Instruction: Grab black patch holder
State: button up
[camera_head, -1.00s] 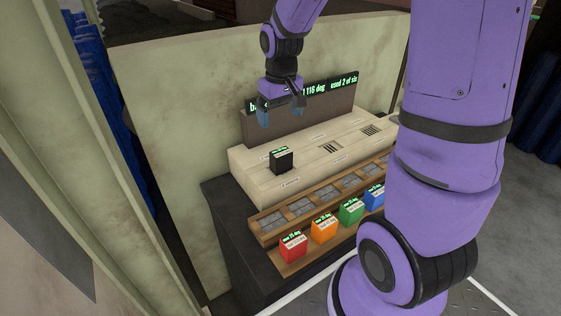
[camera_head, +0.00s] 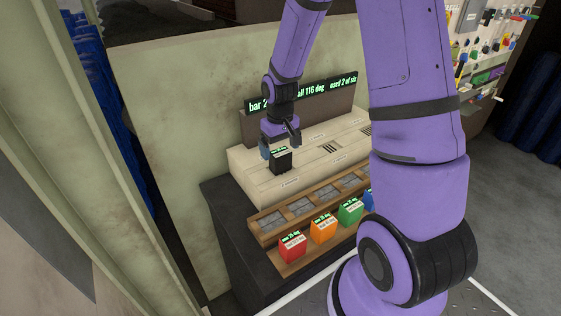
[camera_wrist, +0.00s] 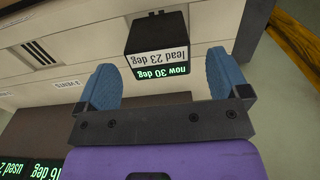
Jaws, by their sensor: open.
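The black patch holder (camera_head: 281,161) is a small black block with a green-lit label, standing on the left part of the cream console (camera_head: 250,190). In the wrist view the black holder (camera_wrist: 158,42) shows its labels "lead 23 deg" and "now 30 deg", upside down. My gripper (camera_head: 279,150) is right at the holder, just behind and above it in the head view. In the wrist view my gripper (camera_wrist: 160,80) has its two blue fingers apart, with the holder ahead of and roughly between their tips. The fingers do not appear to touch it.
Red (camera_head: 292,246), orange (camera_head: 323,228) and green (camera_head: 350,212) blocks stand on a wooden ledge in front; a blue one is partly hidden by my arm. A lit display board (camera_head: 330,95) rises behind the console. A slotted vent (camera_head: 331,147) lies right of the holder.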

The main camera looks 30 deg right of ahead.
aim_at(280, 151)
jog(key=shift+s+f, duration=0.1)
jog(key=shift+f, duration=1.8)
jog(key=shift+c, duration=0.2)
jog(key=c, duration=1.1)
jog(key=shift+o, duration=0.2)
